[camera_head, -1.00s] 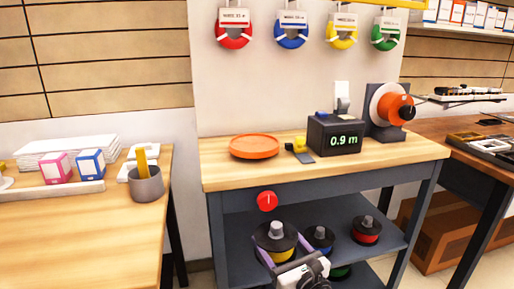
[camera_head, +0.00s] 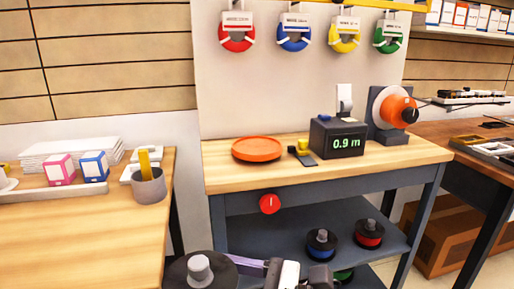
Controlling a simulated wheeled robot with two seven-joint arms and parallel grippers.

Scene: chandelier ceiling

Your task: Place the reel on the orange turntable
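The reel (camera_head: 185,272), a black disc with a grey hub on top, is in the bottom of the head view, partly cut off by the frame edge. My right gripper (camera_head: 243,267) has its purple fingers at the reel's right side and appears shut on it. The reel is held off the shelf, in front of the workbench. The orange turntable (camera_head: 257,149) is a flat round dish on the left part of the bench top, and it is empty. My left gripper is not in view.
The bench (camera_head: 225,178) also bears a dark box reading 0.9 m (camera_head: 337,138), a small yellow-and-black item (camera_head: 303,150) and an orange-and-white spool (camera_head: 393,108). A red knob (camera_head: 269,204) is on its front. Blue (camera_head: 320,243) and red (camera_head: 368,234) reels stand on the lower shelf.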

